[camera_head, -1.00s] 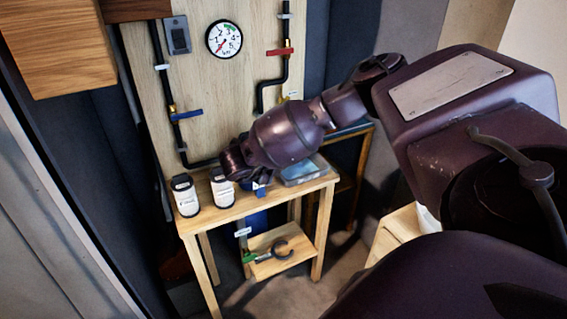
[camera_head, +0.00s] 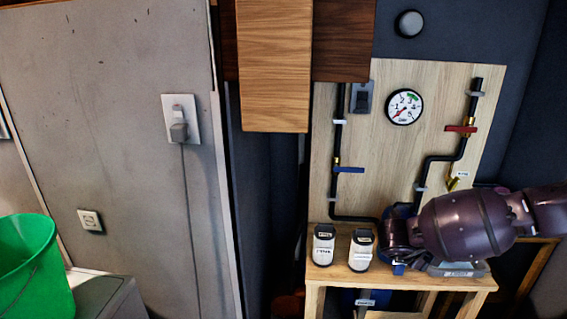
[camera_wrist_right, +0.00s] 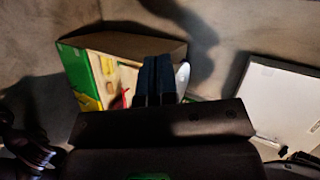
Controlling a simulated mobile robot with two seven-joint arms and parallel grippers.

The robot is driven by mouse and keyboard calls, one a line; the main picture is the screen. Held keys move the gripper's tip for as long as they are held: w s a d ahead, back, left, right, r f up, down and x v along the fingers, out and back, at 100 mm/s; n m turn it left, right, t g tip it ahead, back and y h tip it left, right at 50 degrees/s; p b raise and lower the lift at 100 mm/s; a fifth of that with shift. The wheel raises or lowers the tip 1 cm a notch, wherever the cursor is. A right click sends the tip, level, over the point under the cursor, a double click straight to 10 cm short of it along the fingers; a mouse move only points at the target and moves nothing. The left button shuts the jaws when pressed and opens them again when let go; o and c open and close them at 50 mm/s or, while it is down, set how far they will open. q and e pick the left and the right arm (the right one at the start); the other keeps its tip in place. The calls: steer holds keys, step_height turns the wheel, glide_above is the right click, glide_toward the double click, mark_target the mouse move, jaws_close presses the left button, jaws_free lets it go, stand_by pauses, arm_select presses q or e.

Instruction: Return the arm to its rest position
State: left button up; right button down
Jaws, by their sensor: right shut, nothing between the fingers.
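My right arm comes in from the right in the head view, its purple wrist in front of the wooden bench (camera_head: 328,276) and the pipe board. Its fingertips cannot be made out there. In the right wrist view the fingers of my right gripper (camera_wrist_right: 155,78) are pressed together, shut and empty, with an open box (camera_wrist_right: 125,48) beyond them. My left gripper is in neither view.
Two white bottles with dark caps, the left one (camera_head: 324,245) and the right one (camera_head: 361,250), stand on the bench beside my wrist. A pressure gauge (camera_head: 405,106), blue valve (camera_head: 348,169) and red valve (camera_head: 461,129) are on the board (camera_head: 385,160). A green bucket (camera_head: 35,265) is far left.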

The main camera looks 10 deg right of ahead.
steer(key=w+a+f+n+y, duration=0.1)
steer(key=a+f+n+y, duration=0.1)
steer(key=a+y, duration=0.8)
steer(key=a+f+n+y, duration=0.2)
steer(key=a+y, duration=0.3)
steer(key=a, duration=1)
steer(key=a+r+m+t+y, duration=0.3)
steer(key=a+r+m+y, duration=0.3)
steer(key=a, duration=0.3)
steer(key=a+r+m+t+y, duration=0.45)
steer(key=a+y, duration=0.35)
steer(key=a, duration=0.2)
steer(key=s+d+f+m+t+h, duration=0.1)
steer(key=d+f+m+t+h, duration=0.45)
steer(key=m, duration=0.55)
steer(key=s+d+f+m+t+h, duration=0.1)
steer(key=d+f+m+t+h, duration=0.1)
steer(key=d+f+m+h, duration=0.8)
steer(key=s+d+f+m+g, duration=0.1)
steer(key=s+d+f+m, duration=0.2)
steer(key=s, duration=0.3)
steer(key=s+d+f+m+g+h, duration=0.1)
steer(key=s+d+f+m+g, duration=0.1)
steer(key=s+f, duration=0.3)
steer(key=s+d+f+m+g, duration=0.1)
steer(key=s+d+f+m, duration=0.2)
steer(key=s, duration=0.6)
step_height(320, 180, down, 2)
steer(key=shift+d+m+h, duration=0.35)
steer(key=shift+d, duration=0.25)
